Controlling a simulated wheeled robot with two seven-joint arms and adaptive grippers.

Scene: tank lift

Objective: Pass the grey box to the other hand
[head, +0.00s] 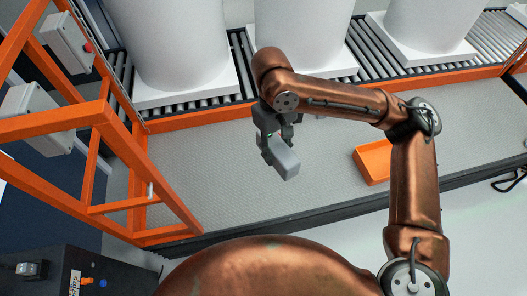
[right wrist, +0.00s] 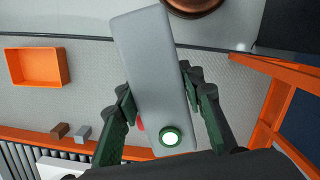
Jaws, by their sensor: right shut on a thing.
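The grey box (head: 284,164) is a long grey block held above the grey textured platform in the head view. My right gripper (head: 270,148) is shut on it, with the box sticking out past the fingers toward the lower right. In the right wrist view the box (right wrist: 152,65) lies between the two dark green fingers of the gripper (right wrist: 158,95). A green-rimmed round button shows on the box near the gripper's palm, and a bit of red shows beside it. My left gripper is not in view.
An orange tray (head: 373,162) stands on the platform (head: 215,175) to the right. A small brown block (right wrist: 60,130) and a small grey block (right wrist: 82,133) lie near the rollers. White tanks (head: 178,40) stand behind on the roller conveyor. An orange frame (head: 95,160) rises at left.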

